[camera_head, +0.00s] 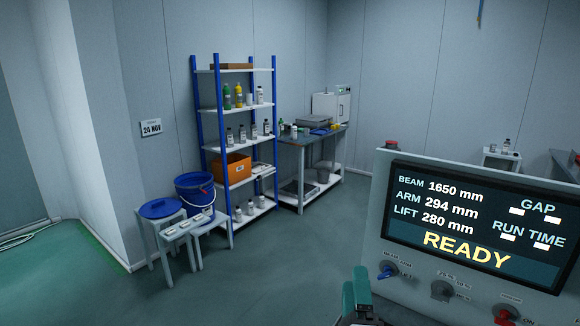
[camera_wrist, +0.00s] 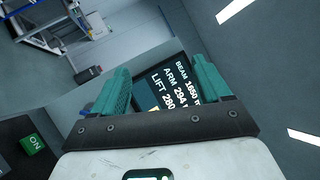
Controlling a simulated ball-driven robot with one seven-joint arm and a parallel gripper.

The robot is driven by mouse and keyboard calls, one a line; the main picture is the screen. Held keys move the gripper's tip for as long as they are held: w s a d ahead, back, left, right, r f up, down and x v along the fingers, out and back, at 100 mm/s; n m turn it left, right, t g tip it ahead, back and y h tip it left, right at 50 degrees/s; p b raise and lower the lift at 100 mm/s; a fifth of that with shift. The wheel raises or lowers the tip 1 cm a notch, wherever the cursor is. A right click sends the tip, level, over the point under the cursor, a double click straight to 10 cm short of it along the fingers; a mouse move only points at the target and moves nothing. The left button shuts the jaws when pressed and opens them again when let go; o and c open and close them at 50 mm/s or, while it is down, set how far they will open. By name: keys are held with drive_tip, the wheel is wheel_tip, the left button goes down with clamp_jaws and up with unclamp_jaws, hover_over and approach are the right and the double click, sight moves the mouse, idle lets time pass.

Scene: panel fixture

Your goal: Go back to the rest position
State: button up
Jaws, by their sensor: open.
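My gripper (camera_head: 357,292) shows at the bottom of the head view, near the lower left part of the grey panel (camera_head: 385,190). In the wrist view its two green fingers stand apart, with nothing held between them (camera_wrist: 160,82). Beyond the gap is the panel's dark display (camera_wrist: 165,83). In the head view the display (camera_head: 470,228) reads BEAM 1650 mm, ARM 294 mm, LIFT 280 mm and READY. Below it are a blue knob (camera_head: 388,270), a grey knob (camera_head: 440,291) and a red knob (camera_head: 505,316). Most of my arm is out of view.
A green ON button (camera_wrist: 33,144) lies left in the wrist view. A blue-post shelf (camera_head: 198,115), a workbench (camera_head: 300,150), stools (camera_head: 160,212) and a blue bucket (camera_head: 195,192) stand at the back left. The floor (camera_head: 290,260) left of the panel is clear.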

drive_tip(key=s+f+n+g+y, duration=0.9)
drive_tip(key=s+f+n, duration=0.15)
drive_tip(key=n, duration=0.85)
drive_tip(key=s+d+f+n+g+h, duration=0.1)
drive_tip(key=s+d+f+g+h, duration=0.35)
drive_tip(key=s+d, duration=0.4)
drive_tip(key=s+d+f+n+g+h, duration=0.1)
drive_tip(key=s+d+f+g+h, duration=0.3)
drive_tip(key=s, duration=0.7)
drive_tip(key=s+d+f+g+b, duration=0.1)
drive_tip(key=s+f+g+b, duration=0.1)
drive_tip(key=s+f+b, duration=0.3)
drive_tip(key=s+d+f+g+y+b, duration=0.1)
drive_tip(key=s+f+b, duration=0.3)
drive_tip(key=f, duration=0.6)
drive_tip(key=shift+s+f+m+g+b, duration=0.2)
drive_tip(key=shift+s+m+g+b, duration=0.25)
drive_tip(key=shift+g, duration=0.3)
